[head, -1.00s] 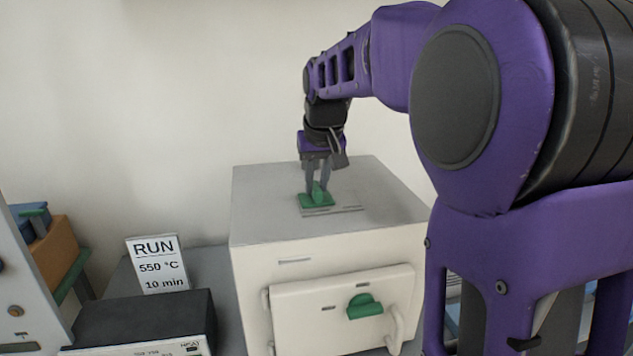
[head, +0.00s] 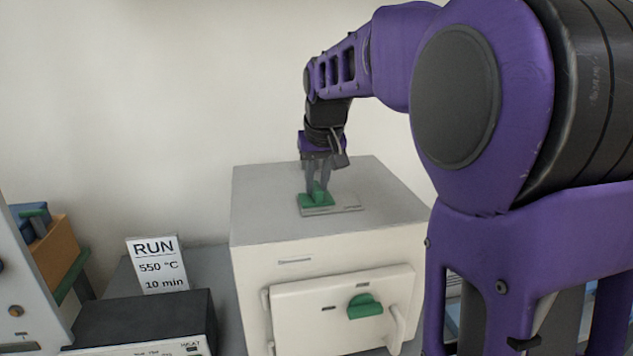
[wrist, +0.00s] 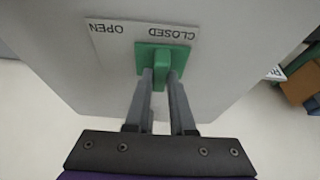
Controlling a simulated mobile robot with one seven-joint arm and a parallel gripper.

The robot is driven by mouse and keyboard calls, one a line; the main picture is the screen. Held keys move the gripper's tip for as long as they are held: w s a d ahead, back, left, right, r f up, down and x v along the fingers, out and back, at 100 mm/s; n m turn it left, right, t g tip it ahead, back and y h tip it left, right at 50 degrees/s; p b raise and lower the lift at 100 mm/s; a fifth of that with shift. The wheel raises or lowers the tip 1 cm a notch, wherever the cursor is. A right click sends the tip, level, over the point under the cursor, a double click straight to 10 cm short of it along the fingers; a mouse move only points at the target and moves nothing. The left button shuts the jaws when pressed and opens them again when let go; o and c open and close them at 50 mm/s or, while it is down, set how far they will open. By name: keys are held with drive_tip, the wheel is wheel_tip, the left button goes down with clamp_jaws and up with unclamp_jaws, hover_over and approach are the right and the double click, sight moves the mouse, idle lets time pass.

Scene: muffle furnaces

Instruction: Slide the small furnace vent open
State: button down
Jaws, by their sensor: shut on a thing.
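The furnace (head: 320,250) is a cream box with a grey top. The vent slide (head: 316,206) is a green plate with an upright green knob on that top. In the wrist view the green slide (wrist: 178,56) sits at the CLOSED end of a pale label plate (wrist: 108,32); the OPEN end is uncovered. My gripper (head: 318,190) points down at the slide, its two fingers on either side of the knob. It is shut on the knob, also in the wrist view (wrist: 161,78).
A sign (head: 158,264) reading RUN 550 °C 10 min stands left, behind a dark-topped control box (head: 145,320). An orange and blue stack (head: 55,245) is at far left. The furnace top around the slide is clear.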

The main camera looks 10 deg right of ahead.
drive_tip(key=d, duration=0.5)
drive_tip(key=shift+d+p, duration=0.2)
drive_tip(key=shift+p, duration=0.2)
drive_tip(key=c, duration=0.8)
unclamp_jaws()
drive_tip(key=shift+d, duration=0.15)
drive_tip(key=shift+o, duration=0.2)
drive_tip(key=shift+r, duration=0.15)
drive_tip(key=p+v, duration=0.2)
drive_tip(key=v, duration=1.5)
drive_tip(key=shift+s, duration=0.15)
drive_tip(key=shift+a, duration=0.2)
